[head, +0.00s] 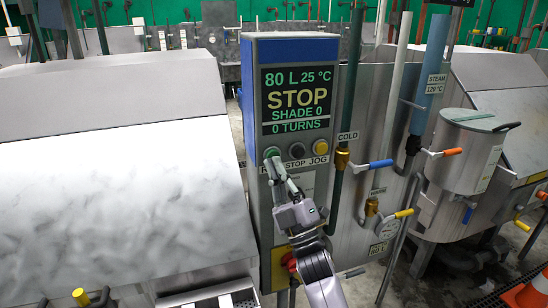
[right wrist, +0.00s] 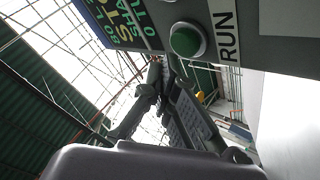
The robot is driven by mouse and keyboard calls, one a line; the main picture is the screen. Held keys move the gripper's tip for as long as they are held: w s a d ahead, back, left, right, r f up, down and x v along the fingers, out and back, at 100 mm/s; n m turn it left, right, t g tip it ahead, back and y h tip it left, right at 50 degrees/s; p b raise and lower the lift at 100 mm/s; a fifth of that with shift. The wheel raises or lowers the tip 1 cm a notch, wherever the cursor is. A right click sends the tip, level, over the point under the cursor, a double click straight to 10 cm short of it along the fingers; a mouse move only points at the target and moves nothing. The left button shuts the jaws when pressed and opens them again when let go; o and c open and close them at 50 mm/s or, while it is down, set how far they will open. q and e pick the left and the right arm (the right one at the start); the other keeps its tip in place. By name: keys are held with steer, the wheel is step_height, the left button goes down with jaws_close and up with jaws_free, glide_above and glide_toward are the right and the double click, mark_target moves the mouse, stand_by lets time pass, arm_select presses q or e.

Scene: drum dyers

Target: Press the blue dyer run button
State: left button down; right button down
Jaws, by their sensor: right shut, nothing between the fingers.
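The blue-topped dyer control panel (head: 290,49) stands upright in the middle of the head view. Its screen (head: 298,99) reads "80 L 25 °C", "STOP", "SHADE 0" and "0 TURNS". The green run button (head: 271,151) is at the left of the button row and is partly covered by my fingertips. My right gripper (head: 274,163) is shut and empty, its tips just below and in front of that button. In the right wrist view the green button (right wrist: 187,40) shows whole beside its RUN label (right wrist: 225,32). I cannot tell whether the tips touch it. My left gripper is not in view.
A dark stop button (head: 297,149) and a yellow jog button (head: 321,147) sit close to the right. A red knob (head: 289,261) is lower on the panel. Pipes with a blue-handled valve (head: 381,164) stand to the right. A large steel drum housing (head: 110,170) fills the left.

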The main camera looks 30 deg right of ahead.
steer(key=shift+w, duration=0.1)
steer(key=shift+w+d, duration=0.1)
steer(key=shift+w, duration=0.2)
